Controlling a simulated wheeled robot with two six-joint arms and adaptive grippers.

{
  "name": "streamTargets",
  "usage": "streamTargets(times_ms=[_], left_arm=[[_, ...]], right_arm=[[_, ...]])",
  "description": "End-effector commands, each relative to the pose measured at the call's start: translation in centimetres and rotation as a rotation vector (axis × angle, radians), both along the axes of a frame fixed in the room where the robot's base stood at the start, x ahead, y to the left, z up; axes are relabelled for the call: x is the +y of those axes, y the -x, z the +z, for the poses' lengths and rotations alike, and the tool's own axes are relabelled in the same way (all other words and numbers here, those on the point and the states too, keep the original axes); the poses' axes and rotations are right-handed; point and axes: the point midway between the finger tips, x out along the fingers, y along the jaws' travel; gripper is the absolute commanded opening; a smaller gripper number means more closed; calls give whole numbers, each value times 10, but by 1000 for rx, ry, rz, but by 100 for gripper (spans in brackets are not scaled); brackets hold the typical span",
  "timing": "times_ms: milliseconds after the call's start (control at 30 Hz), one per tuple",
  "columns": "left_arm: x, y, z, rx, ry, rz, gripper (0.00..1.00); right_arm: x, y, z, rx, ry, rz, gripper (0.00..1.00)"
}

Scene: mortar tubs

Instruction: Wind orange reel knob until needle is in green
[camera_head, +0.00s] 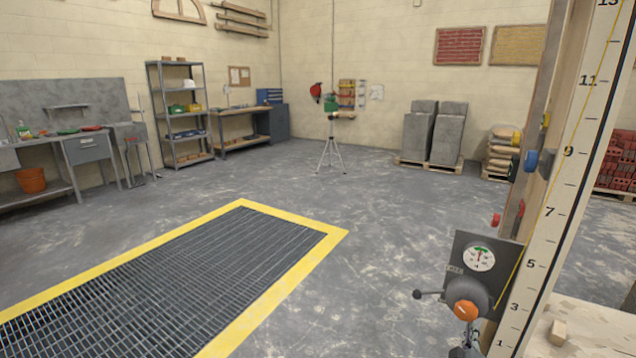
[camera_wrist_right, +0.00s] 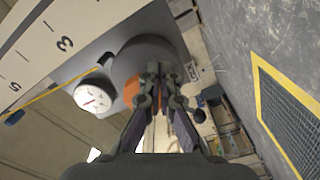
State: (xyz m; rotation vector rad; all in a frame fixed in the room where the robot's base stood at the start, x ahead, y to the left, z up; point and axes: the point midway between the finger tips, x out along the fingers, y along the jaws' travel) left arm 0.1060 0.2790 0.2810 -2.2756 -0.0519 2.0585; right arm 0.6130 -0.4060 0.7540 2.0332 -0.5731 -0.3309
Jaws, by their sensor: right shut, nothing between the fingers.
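The orange reel knob (camera_head: 466,311) sits on the front of a grey reel (camera_head: 484,292) at the lower right. In the right wrist view the orange knob (camera_wrist_right: 131,92) is partly hidden behind my fingers. A white dial (camera_head: 479,258) with a small green patch near its top and a red needle is mounted above the reel. It also shows in the wrist view (camera_wrist_right: 93,98); whether the needle lies in the green is too small to tell. My right gripper (camera_head: 467,331) is shut and empty, just below and in front of the knob; contact is unclear. My left gripper is out of view.
A black-tipped crank arm (camera_head: 417,294) sticks out left of the reel. A tall numbered board (camera_head: 550,210) with a yellow line rises beside it. A small wood block (camera_head: 558,331) lies on a surface at right. A yellow-edged floor grate (camera_head: 285,222) lies left; the floor between is clear.

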Motion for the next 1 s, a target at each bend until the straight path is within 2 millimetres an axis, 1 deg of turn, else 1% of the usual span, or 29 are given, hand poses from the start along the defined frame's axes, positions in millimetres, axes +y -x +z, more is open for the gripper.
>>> streamTargets(times_ms=[767, 1000], left_arm=[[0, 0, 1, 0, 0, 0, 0], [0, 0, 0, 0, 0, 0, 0]], right_arm=[[3, -2, 6, -3, 2, 2, 0], [1, -1, 9, -5, 2, 3, 0]])
